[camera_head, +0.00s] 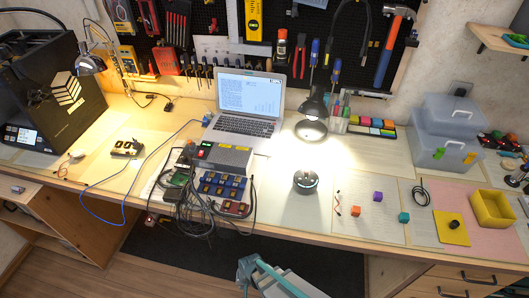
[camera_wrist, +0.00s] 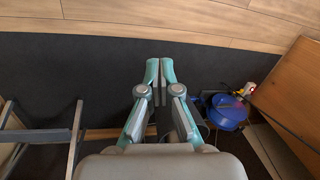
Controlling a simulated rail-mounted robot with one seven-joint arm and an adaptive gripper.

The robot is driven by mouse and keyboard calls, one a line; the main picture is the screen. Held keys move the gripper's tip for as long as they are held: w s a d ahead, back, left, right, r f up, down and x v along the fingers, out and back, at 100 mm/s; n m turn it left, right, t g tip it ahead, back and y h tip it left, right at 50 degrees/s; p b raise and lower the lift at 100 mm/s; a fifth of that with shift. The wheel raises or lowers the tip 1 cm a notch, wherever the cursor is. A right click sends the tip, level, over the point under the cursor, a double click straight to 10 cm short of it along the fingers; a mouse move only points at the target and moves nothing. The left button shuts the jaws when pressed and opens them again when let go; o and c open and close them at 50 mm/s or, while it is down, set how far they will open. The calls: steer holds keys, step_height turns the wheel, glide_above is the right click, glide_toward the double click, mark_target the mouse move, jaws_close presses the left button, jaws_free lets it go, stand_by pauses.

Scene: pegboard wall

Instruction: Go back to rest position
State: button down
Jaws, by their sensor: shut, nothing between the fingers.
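My gripper (camera_wrist: 158,68) shows in the middle of the wrist view, with its two teal-tipped fingers together and nothing held between them. It is over the dark mat (camera_wrist: 60,80) and points toward the wooden floor (camera_wrist: 200,20). In the head view, my gripper (camera_head: 247,262) is at the bottom centre, in front of the workbench edge and apart from everything on the bench.
The workbench (camera_head: 290,218) carries an open laptop (camera_head: 245,105), electronics with cables (camera_head: 215,180), small cubes (camera_head: 378,197) and a yellow box (camera_head: 491,209). In the wrist view, a blue spool (camera_wrist: 228,110) lies right of my gripper.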

steer(key=s+d+r+g+p, duration=0.2)
steer(key=s+d+r, duration=0.1)
steer(key=d, duration=0.6)
steer(key=s+d+r+g+h+p, duration=0.1)
steer(key=s+d+r, duration=0.3)
steer(key=d, duration=0.5)
steer(key=s+d+r+g+h+p, duration=0.1)
steer(key=s+d+r+g+p, duration=0.1)
steer(key=s+d, duration=0.4)
steer(key=d+r+g, duration=0.1)
steer(key=d, duration=0.2)
steer(key=shift+s+r+g+p, duration=0.3)
steer(key=shift+s+r+g, duration=0.1)
steer(key=w+f+g+b, duration=0.1)
steer(key=w+f+b, duration=0.3)
steer(key=f+b, duration=1.55)
steer(key=w+f+g+b, duration=0.1)
steer(key=w+f+b, duration=0.2)
steer(key=f+b, duration=1.7)
step_height(320, 180, up, 12)
steer(key=s+g+b, duration=0.2)
steer(key=b, duration=0.4)
steer(key=shift+s+d+f+g+h, duration=0.15)
steer(key=shift+s+g+h, duration=0.1)
steer(key=shift+g+h, duration=0.05)
